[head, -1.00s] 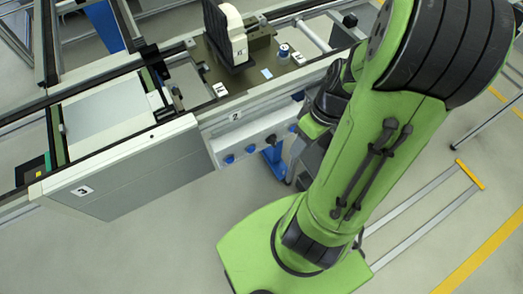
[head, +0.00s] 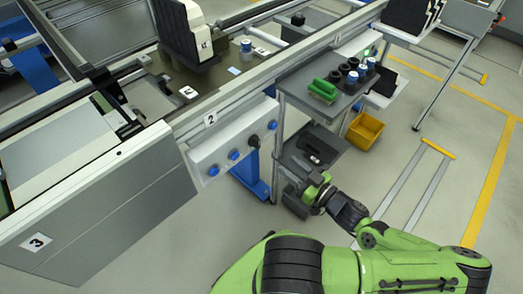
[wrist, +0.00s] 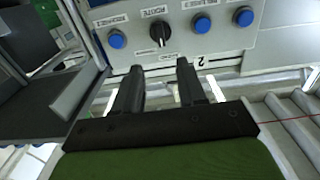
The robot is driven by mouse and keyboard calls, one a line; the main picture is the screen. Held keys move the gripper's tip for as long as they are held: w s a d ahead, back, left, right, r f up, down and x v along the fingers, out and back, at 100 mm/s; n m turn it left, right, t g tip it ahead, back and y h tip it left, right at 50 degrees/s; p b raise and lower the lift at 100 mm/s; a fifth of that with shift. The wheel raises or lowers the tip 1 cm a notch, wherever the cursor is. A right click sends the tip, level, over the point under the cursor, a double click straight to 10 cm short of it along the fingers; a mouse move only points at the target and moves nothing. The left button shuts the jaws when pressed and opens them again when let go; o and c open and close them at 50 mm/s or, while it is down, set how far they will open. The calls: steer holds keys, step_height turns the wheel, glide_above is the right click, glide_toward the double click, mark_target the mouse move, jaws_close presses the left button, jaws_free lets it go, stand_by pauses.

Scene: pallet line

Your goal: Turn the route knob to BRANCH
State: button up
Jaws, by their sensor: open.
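The route knob (wrist: 160,34) is a black dial with a pale pointer mark, on a light control panel (wrist: 180,52) in the wrist view. The panel appears upside down there, with labels too small to read surely, so I cannot tell which setting the knob is at. In the head view the dark knob (head: 254,141) sits among blue buttons on the panel under the line. My gripper (wrist: 160,66) is open and empty. Its two fingers point at the panel, one to each side of the knob in the picture, and appear short of it.
Blue buttons (wrist: 116,40) (wrist: 201,23) flank the knob. A grey cart (head: 300,92) with a green tray (head: 322,91) and dark cups stands right of the panel. A yellow bin (head: 365,130) sits beyond. The floor in front is clear.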

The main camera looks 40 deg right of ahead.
mark_target(259, 144)
steer(key=w, duration=1.1)
steer(key=shift+w+a+b, duration=0.2)
steer(key=shift+w+b, duration=0.15)
steer(key=shift+b, duration=0.05)
steer(key=shift+c, duration=0.3)
jaws_close()
